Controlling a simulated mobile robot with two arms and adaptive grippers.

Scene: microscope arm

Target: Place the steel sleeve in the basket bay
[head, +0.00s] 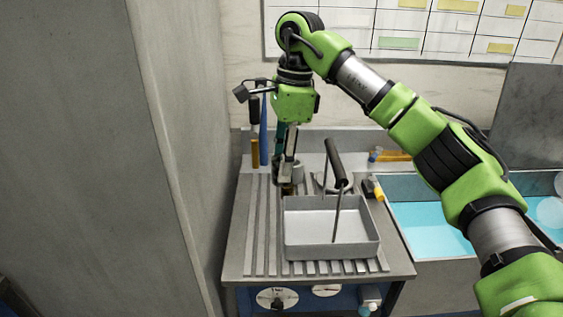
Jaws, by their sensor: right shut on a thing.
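My right gripper (288,176) points down behind the grey basket (303,255), near its back left corner. It is shut on a small grey cylinder, the steel sleeve (298,172), which shows only partly beside the fingers. The fingertips hide much of the grip, and whether the sleeve touches the surface below is unclear. The basket is an open, shallow metal tray with a raised dark handle (335,162). Its visible floor is bare. My left gripper is out of view.
The basket stands on a ribbed metal drainboard (250,230). A sink with blue water (432,228) lies to the right. A yellow-and-black item (375,188) is beside the basket. Blue and yellow-handled tools (262,135) stand against the back wall. A tall grey panel fills the left.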

